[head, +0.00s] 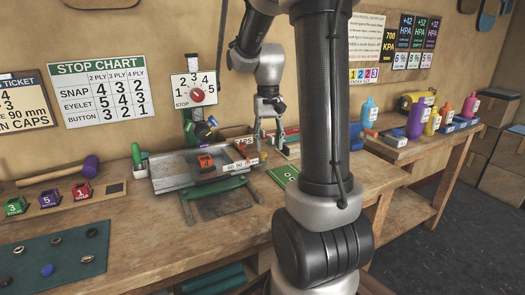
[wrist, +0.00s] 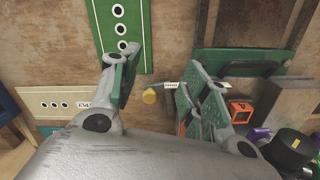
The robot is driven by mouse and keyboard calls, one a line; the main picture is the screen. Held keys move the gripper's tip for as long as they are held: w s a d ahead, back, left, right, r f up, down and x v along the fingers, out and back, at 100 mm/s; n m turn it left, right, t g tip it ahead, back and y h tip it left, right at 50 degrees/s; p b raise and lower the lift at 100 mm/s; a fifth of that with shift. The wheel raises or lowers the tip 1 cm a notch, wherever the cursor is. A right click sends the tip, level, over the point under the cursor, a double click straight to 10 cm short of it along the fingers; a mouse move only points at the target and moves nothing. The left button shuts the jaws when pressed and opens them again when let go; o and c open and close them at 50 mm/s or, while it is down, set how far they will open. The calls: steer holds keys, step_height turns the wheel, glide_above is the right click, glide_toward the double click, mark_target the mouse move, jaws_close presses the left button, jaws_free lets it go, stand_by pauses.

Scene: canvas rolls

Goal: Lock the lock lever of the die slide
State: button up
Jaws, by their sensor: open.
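The press (head: 170,175) stands on the workbench, with an orange block marked 4 (head: 205,163) in its slide area. That block also shows in the wrist view (wrist: 240,111). The lock lever appears as a thin bar with a round yellow knob (wrist: 149,96) in the wrist view. A small white label sits beside it, too small to read. My gripper (head: 269,141) is open above the right end of the press. In the wrist view my gripper (wrist: 160,68) has its fingers spread, with the knob between them in the picture. I cannot tell whether a finger touches the lever.
A green handle (head: 218,188) runs along the press front. A green strip with round marks (head: 283,175) lies right of the press. Numbered blocks (head: 82,191) and a mallet (head: 60,173) lie at left. Bottles (head: 418,118) stand far right. My arm hides the middle of the bench.

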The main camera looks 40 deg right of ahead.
steer(key=m, duration=0.2)
glide_above(263, 153)
steer(key=s, duration=0.1)
steer(key=shift+a+f, duration=0.1)
steer(key=shift+f, duration=0.45)
steer(key=shift+w+d+r+m, duration=0.25)
steer(key=shift+w+r+m, duration=0.35)
steer(key=shift+w+r, duration=0.25)
steer(key=shift+s+a, duration=0.1)
steer(key=shift+s, duration=0.25)
steer(key=shift+m, duration=0.3)
step_height(263, 153, down, 8)
steer(key=shift+r, duration=0.1)
